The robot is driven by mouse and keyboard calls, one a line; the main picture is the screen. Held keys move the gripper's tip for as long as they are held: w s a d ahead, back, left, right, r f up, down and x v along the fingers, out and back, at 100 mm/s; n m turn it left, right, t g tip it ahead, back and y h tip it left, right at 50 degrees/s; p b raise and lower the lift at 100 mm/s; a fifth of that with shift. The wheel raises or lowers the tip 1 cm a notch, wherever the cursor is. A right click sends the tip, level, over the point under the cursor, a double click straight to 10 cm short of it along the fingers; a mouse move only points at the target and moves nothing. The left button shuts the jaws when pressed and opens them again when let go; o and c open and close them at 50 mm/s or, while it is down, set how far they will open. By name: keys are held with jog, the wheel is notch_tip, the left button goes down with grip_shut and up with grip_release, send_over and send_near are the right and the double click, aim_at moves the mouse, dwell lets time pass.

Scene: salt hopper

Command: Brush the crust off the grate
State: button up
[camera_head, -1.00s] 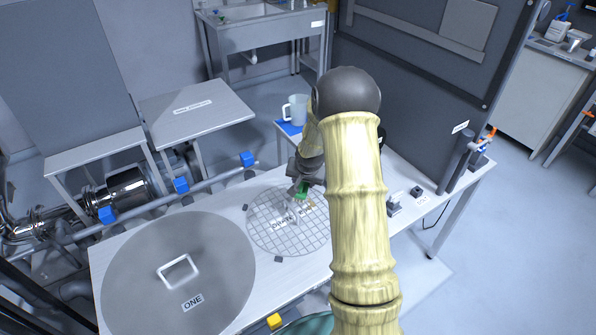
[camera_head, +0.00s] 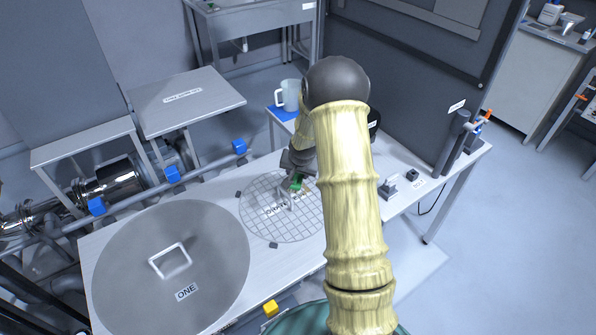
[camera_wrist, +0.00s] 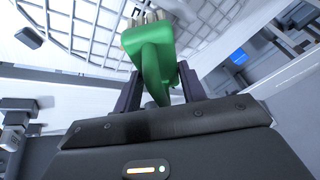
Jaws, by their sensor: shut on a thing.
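The round wire grate (camera_head: 262,212) lies on the white bench in the head view, right of a grey disc lid. White patches on it look like crust or a label; I cannot tell which. The grate's bars (camera_wrist: 78,27) fill the top of the wrist view. My gripper (camera_wrist: 155,92) is shut on a green brush (camera_wrist: 152,50), whose pale bristles point toward the grate. In the head view the green brush (camera_head: 297,181) is small, over the upper right part of the grate. Whether the bristles touch the bars is unclear. My arm hides the grate's right side.
A grey lid (camera_head: 215,240) marked ONE, with a square handle, covers the left of the bench. A jug (camera_head: 289,94) stands on a blue mat behind. Small dark blocks (camera_head: 388,189) sit at the right. A dark tall panel stands behind the bench.

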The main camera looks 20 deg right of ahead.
jog(key=shift+s+f+b, duration=0.1)
jog(key=shift+f+b, duration=0.4)
jog(key=shift+f, duration=0.7)
jog(key=shift+c, duration=0.2)
jog(key=shift+f+b, duration=0.55)
jog(key=shift+f, duration=0.2)
jog(key=shift+w+d+r+p, duration=0.1)
jog(key=shift+w+d+p, duration=0.1)
jog(key=shift+d+p, duration=0.35)
jog(key=shift+w+d+r+p, duration=0.15)
jog(key=shift+d+p, duration=0.1)
jog(key=shift+d, duration=0.6)
jog(key=shift+d+f, duration=0.1)
jog(key=shift+d, duration=0.2)
jog(key=shift+d, duration=0.1)
jog(key=shift+w+d+f+p, duration=0.1)
jog(key=shift+w+d+p, duration=0.2)
jog(key=shift+d, duration=0.55)
jog(key=shift+w+d+f+p, duration=0.15)
jog(key=shift+d+p, duration=0.15)
jog(key=shift+d, duration=0.5)
jog(key=shift+a, duration=0.1)
jog(key=shift+s+r, duration=0.1)
